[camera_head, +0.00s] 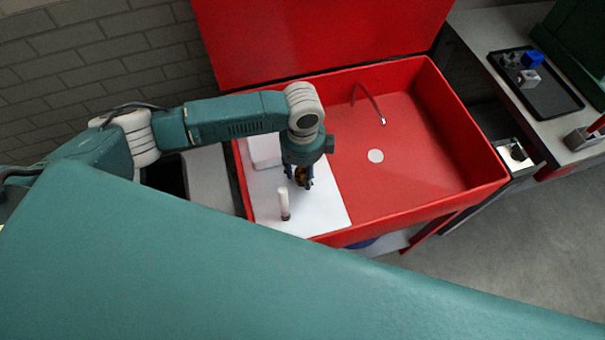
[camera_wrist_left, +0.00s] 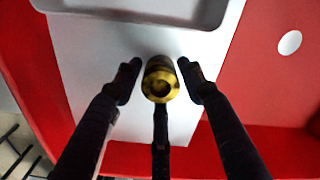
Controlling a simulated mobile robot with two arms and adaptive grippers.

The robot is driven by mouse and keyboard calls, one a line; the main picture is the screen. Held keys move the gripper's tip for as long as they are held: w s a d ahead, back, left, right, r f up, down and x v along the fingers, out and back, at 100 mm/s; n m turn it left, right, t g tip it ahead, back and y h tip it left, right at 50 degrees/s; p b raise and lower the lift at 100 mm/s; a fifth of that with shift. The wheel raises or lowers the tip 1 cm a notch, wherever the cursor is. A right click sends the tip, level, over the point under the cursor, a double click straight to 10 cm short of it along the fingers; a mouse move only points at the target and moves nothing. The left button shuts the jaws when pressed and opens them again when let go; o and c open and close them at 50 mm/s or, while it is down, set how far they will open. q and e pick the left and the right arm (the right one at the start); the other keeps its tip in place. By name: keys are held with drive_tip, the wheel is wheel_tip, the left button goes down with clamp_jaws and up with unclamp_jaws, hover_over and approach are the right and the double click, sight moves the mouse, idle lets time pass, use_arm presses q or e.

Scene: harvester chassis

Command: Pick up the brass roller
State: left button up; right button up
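The brass roller (camera_wrist_left: 161,80) shows end-on in the left wrist view, golden with a dark hollow centre. It sits between the fingertips of my left gripper (camera_wrist_left: 160,78), over the white board. Narrow gaps show between the roller and the dark fingertips on both sides, so the gripper looks open around it. In the head view my left gripper (camera_head: 299,180) points down over the white board (camera_head: 325,213), and only a small bit of the brass roller (camera_head: 301,173) shows between its fingers. Whether the roller touches the board is hidden. My right gripper is not in view.
The board lies in the left part of a red basin (camera_head: 440,165) with a drain and thin tap. The basin's right part is clear.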

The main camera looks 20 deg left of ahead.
use_arm(q)
clamp_jaws()
drive_tip(key=shift+w+r, duration=0.1)
drive_tip(key=shift+r, duration=0.05)
